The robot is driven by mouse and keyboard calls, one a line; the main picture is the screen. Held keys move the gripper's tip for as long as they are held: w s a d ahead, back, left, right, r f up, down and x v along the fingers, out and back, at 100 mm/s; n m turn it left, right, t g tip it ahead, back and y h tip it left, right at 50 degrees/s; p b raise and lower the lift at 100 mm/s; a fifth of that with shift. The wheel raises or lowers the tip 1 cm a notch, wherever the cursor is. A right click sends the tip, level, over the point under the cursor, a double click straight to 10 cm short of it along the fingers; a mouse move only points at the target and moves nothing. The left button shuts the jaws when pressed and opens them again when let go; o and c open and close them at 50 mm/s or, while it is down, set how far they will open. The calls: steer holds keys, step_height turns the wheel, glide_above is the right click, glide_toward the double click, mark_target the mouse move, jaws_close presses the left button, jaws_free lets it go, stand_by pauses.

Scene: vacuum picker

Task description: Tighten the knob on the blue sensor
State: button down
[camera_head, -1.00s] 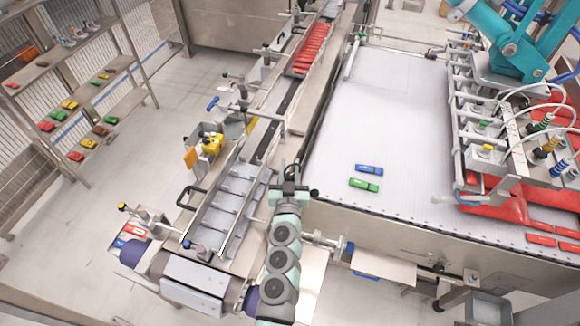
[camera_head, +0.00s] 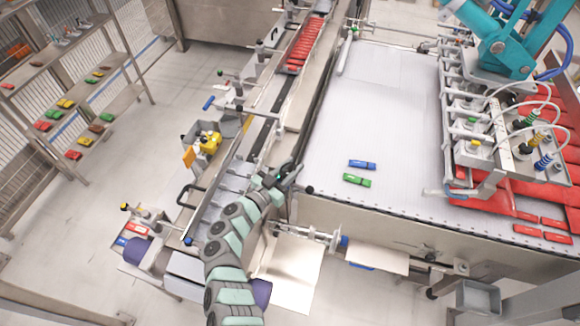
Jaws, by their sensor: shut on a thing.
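My gripper (camera_head: 290,172) is at the end of my green-and-grey arm, over the strip between the slotted conveyor (camera_head: 228,190) and the white belt table. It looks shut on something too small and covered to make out. No sensor or knob can be told for sure as the blue one. Small blue parts show on a bracket end (camera_head: 209,102) left of the conveyor, at the conveyor's lower end (camera_head: 188,241) and on a rod fitting (camera_head: 344,241) below the table. My gripper is apart from all three.
A blue pack (camera_head: 362,165) and a green pack (camera_head: 357,180) lie on the white belt table (camera_head: 390,110). A teal picker robot (camera_head: 500,50) with a suction head and red packs is at the right. A black knob (camera_head: 310,190) stands at the table corner, close to my gripper.

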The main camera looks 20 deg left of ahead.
steer(key=f+m+h+b, duration=0.1)
steer(key=b, duration=0.1)
steer(key=shift+d+g+h+b, duration=0.1)
steer(key=shift+g+h+b, duration=0.2)
steer(key=shift+g+b, duration=0.1)
steer(key=m+h+b, duration=0.1)
steer(key=b, duration=0.2)
steer(key=shift+g, duration=0.4)
steer(key=b, duration=0.1)
steer(key=m+h+b, duration=0.1)
steer(key=g+h+b, duration=0.1)
steer(key=shift+s+d+r+m+b, duration=0.2)
steer(key=shift+s+d+m+b, duration=0.05)
steer(key=shift+d+m+b, duration=0.15)
steer(key=shift+h, duration=0.3)
steer(key=c, duration=1.1)
jaws_free()
steer(key=shift+r, duration=0.15)
steer(key=shift+r, duration=0.15)
step_height(320, 180, up, 20)
steer(key=p, duration=0.4)
